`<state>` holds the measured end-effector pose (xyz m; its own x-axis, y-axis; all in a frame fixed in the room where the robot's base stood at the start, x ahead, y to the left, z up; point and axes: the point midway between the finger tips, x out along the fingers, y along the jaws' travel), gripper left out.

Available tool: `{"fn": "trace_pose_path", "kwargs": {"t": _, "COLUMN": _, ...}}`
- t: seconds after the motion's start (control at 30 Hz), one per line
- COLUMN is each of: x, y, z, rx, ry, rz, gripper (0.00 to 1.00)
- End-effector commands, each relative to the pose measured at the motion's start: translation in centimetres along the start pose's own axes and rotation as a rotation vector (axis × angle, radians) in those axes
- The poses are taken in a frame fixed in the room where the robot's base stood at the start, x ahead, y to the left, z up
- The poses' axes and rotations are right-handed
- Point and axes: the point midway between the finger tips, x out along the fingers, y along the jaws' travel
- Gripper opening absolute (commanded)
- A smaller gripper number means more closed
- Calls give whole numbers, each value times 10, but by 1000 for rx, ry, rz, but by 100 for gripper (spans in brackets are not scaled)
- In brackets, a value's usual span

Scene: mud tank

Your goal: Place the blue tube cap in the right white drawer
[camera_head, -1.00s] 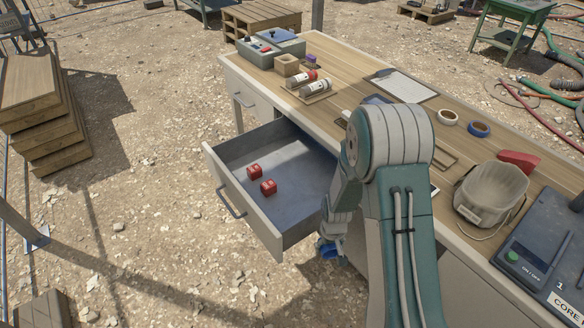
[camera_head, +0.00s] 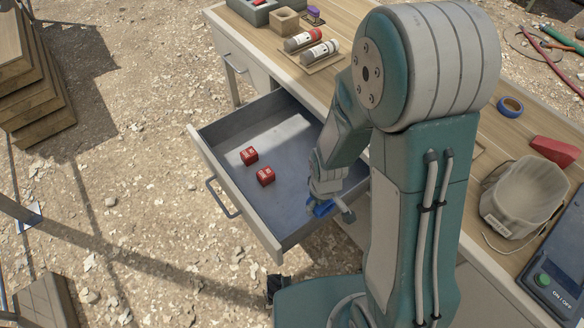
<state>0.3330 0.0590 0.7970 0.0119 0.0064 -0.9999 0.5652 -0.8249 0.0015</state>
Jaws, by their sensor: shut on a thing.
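The blue tube cap (camera_head: 322,208) is held in my gripper (camera_head: 321,200), which is shut on it and partly hidden by its own wrist. In this view the cap and gripper overlap the near right corner of the open white drawer (camera_head: 222,196). I cannot tell how high above the drawer floor they are. The drawer is pulled out of the bench's front and has a grey inside.
My arm covers the middle of the wooden bench top (camera_head: 350,18). Two labelled tubes (camera_head: 302,40) (camera_head: 319,53) lie in a wooden holder. A blue tape roll (camera_head: 510,107), a red wedge-shaped object (camera_head: 555,151) and a beige container (camera_head: 523,196) stand at right. The drawer's middle and back floor are clear.

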Motion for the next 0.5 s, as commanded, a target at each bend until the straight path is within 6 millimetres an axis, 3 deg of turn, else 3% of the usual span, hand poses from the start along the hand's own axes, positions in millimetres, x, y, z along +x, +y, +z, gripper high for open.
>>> {"fn": "trace_pose_path", "kwargs": {"t": 0.3, "x": 33, "y": 2, "z": -68, "rx": -4, "ry": -2, "rz": 0, "gripper": 38}}
{"fn": "trace_pose_path", "kwargs": {"t": 0.5, "x": 62, "y": 3, "z": -97, "rx": -2, "ry": -4, "rz": -1, "gripper": 38}}
